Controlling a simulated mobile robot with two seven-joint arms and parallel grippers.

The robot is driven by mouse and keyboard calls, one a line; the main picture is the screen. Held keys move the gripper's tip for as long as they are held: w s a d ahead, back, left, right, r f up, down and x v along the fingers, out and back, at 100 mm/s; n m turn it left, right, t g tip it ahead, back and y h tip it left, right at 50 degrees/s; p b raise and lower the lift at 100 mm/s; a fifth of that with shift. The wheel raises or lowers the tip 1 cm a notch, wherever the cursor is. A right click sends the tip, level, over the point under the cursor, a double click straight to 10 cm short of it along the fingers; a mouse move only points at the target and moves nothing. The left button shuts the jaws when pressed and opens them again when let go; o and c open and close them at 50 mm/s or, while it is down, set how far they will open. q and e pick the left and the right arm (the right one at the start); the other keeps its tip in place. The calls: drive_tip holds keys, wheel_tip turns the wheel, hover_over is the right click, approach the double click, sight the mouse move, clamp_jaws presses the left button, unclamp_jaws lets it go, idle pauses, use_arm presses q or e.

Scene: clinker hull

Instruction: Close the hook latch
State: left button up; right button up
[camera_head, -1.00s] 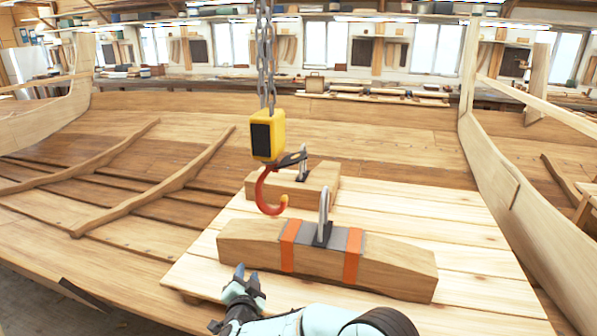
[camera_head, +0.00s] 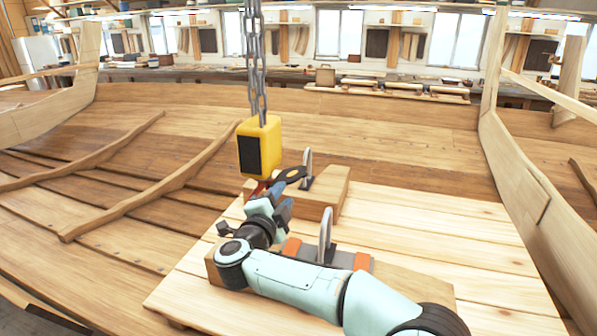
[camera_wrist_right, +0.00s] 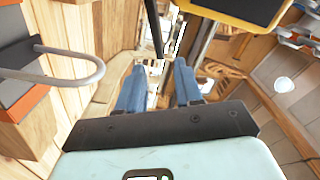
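The hook block (camera_head: 259,148) is yellow with a black face and hangs from a chain. Its black latch (camera_head: 291,175) sticks out to the right below the block. Only a sliver of the red hook (camera_head: 254,188) shows; my right arm hides the rest. My right gripper (camera_head: 272,200) is just below the block and latch. In the right wrist view its two blue fingers (camera_wrist_right: 160,68) are apart with nothing clamped between them. A narrow dark bar (camera_wrist_right: 154,30), probably the latch, lies ahead of the gap. The yellow block (camera_wrist_right: 240,8) shows at the upper right. My left gripper is not in view.
A wooden beam with orange and grey straps and a metal loop (camera_head: 325,236) lies under my right arm. A second wooden block (camera_head: 327,193) with a loop stands behind it. Both rest on a plank platform (camera_head: 440,225). Hull planking (camera_head: 120,190) spreads at left.

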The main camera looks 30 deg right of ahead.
sight(297, 172)
drive_tip(key=p+x, duration=0.3)
drive_tip(key=x, duration=0.7)
drive_tip(key=shift+w+r, duration=0.1)
drive_tip(key=shift+r, duration=0.1)
drive_tip(key=shift+x, duration=0.8)
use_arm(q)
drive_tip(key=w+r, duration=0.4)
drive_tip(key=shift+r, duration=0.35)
use_arm(e)
drive_tip(key=shift+f, duration=0.2)
drive_tip(key=shift+c, duration=0.3)
drive_tip(key=shift+r, duration=0.1)
clamp_jaws()
